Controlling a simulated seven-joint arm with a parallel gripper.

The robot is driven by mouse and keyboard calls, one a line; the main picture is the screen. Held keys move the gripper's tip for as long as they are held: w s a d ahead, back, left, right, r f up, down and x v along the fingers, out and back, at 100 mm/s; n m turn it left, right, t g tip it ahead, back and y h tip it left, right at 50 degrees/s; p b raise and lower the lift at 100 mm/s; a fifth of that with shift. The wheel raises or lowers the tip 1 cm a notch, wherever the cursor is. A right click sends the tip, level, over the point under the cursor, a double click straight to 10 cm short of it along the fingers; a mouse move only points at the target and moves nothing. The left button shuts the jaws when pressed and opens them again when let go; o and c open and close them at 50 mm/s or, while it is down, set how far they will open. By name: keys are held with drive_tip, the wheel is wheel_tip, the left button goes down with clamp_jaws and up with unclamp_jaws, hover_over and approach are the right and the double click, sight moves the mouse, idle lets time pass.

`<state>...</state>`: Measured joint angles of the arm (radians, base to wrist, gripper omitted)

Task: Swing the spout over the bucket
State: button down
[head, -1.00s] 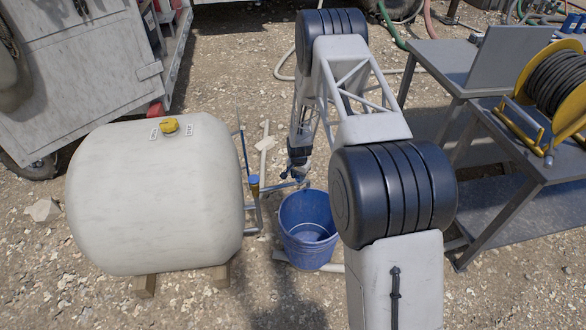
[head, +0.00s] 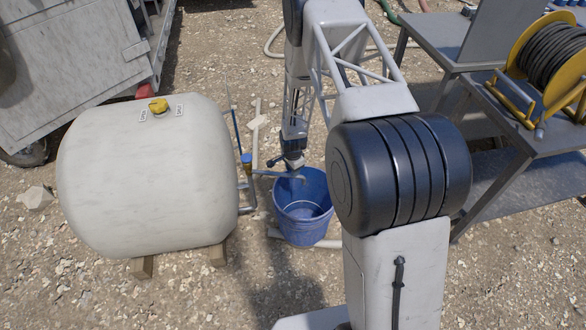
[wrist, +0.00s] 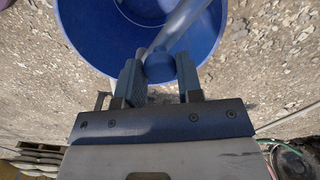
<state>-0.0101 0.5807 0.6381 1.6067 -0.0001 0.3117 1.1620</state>
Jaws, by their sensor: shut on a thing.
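The white tank (head: 145,175) lies on wooden blocks at the left. Its spout (head: 272,174) is a thin grey pipe reaching right from the blue-topped fitting (head: 246,160) beside the tank. The blue bucket (head: 303,222) stands upright on the gravel to the right of the tank. The spout's free end overlaps the bucket's opening near its back left rim. My gripper (head: 293,167) is at that end, above the rim. In the wrist view, my gripper (wrist: 158,72) is shut on a rounded blue knob (wrist: 159,66) on the spout (wrist: 182,25), with the bucket (wrist: 85,30) below.
A grey metal table (head: 500,140) with a yellow hose reel (head: 550,55) stands at the right. A grey trailer-like body (head: 75,50) is behind the tank. Thin pipes lie on the ground near the bucket. Open gravel (head: 200,300) lies in front.

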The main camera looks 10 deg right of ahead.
drive_tip(key=shift+s+f, duration=0.1)
drive_tip(key=shift+s, duration=0.1)
drive_tip(key=c, duration=0.8)
unclamp_jaws()
drive_tip(key=shift+w+r, duration=0.1)
drive_tip(key=shift+r, duration=0.1)
drive_tip(key=shift+r, duration=3.75)
drive_tip(key=shift+r, duration=0.1)
